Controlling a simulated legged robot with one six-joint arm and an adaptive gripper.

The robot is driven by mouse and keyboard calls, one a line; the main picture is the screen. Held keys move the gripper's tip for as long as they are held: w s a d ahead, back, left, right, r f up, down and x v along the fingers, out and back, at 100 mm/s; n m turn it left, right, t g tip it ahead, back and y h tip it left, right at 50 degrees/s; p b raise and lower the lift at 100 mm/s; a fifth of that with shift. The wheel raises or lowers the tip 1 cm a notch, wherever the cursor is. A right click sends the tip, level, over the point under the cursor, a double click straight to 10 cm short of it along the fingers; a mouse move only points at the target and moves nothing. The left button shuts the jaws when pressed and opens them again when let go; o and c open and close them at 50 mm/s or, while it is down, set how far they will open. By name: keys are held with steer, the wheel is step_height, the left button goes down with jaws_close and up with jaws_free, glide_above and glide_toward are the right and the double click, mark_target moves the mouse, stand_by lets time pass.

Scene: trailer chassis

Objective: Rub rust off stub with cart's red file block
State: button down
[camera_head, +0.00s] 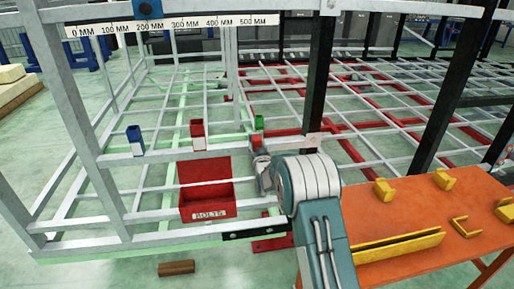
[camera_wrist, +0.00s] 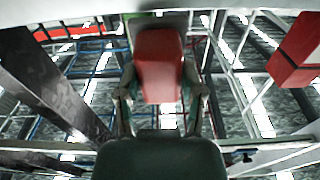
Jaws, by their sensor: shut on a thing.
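My gripper (camera_wrist: 161,98) is shut on a red block (camera_wrist: 160,62), which stands between its two fingers in the wrist view. In the head view my gripper (camera_head: 262,168) is beside the pale frame's upright, just right of the red BOLTS bin (camera_head: 207,214), with a little red (camera_head: 255,144) showing at its tip. A red piece with a white label (camera_head: 198,134) is on the frame's rail, with a blue one (camera_head: 135,140) to its left. A small green piece (camera_head: 259,122) is just beyond my gripper. I cannot make out a rusty stub; the arm hides part of this area.
An orange table (camera_head: 425,222) with several yellow brackets stands right of my arm. A dark post (camera_head: 318,85) rises behind my gripper. Pale frame bars surround the bin. A brown block (camera_head: 177,268) lies on the floor in front. A measuring scale (camera_head: 175,25) hangs at upper left.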

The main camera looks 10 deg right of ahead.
steer(key=shift+w, duration=0.6)
steer(key=d, duration=0.4)
stand_by(0.5)
steer(key=shift+a, duration=0.1)
steer(key=shift+w+a+r, duration=0.1)
steer(key=shift+a, duration=0.9)
steer(key=shift+w+a+r, duration=0.1)
steer(key=shift+a, duration=0.85)
steer(key=shift+f, duration=0.1)
steer(key=shift+s, duration=3.05)
